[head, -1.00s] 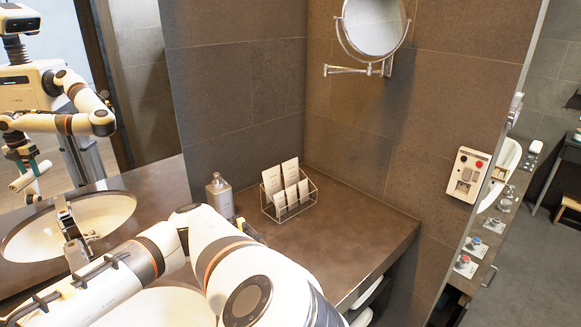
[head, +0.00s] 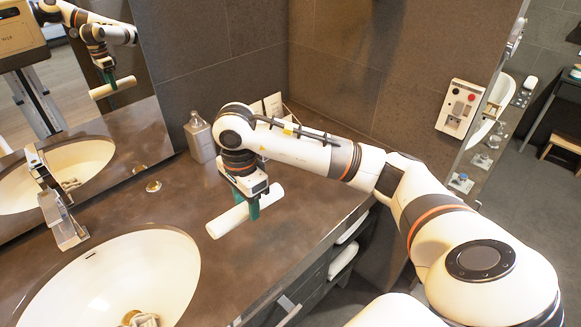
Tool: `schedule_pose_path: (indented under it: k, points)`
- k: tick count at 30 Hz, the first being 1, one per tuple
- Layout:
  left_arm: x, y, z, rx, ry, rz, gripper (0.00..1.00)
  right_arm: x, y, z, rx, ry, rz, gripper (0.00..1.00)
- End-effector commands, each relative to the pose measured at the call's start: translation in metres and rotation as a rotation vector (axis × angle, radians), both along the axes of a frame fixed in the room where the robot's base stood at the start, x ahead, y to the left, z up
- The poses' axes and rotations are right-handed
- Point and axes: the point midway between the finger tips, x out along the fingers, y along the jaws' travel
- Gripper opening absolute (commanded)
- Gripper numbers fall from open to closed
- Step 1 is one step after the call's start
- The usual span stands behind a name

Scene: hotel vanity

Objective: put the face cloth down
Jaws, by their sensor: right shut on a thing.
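The face cloth (head: 228,221) is a white roll in the head view, right of the sink. My right gripper (head: 253,208) points down and its green fingers are shut on the roll near its right part. The roll appears held just above the dark counter (head: 190,208); whether it touches the counter I cannot tell. The roll and gripper also show in the mirror at the upper left. My left gripper is not in view.
A white sink (head: 120,275) with a chrome tap (head: 62,222) lies to the left. A soap bottle (head: 200,138) stands behind my right arm, with a card rack (head: 272,104) partly hidden by it. The counter around the roll is clear.

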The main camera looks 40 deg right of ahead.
Motion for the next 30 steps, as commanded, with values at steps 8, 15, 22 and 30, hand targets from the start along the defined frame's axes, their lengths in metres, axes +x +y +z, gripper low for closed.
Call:
schedule_pose_path:
  k: [8, 15, 22, 30]
  points:
    - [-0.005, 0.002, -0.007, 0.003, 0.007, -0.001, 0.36, 0.036, -0.05, -0.011, -0.001, 0.006, -0.969, 0.22]
    - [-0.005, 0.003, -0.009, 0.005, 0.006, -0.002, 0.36, 0.046, -0.076, -0.018, -0.002, 0.002, -1.438, 0.22]
    - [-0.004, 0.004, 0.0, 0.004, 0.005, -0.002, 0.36, 0.045, -0.08, -0.045, -0.007, 0.007, -1.527, 0.22]
    - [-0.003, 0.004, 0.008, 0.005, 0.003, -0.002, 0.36, 0.046, -0.08, -0.081, -0.003, 0.002, -1.523, 0.22]
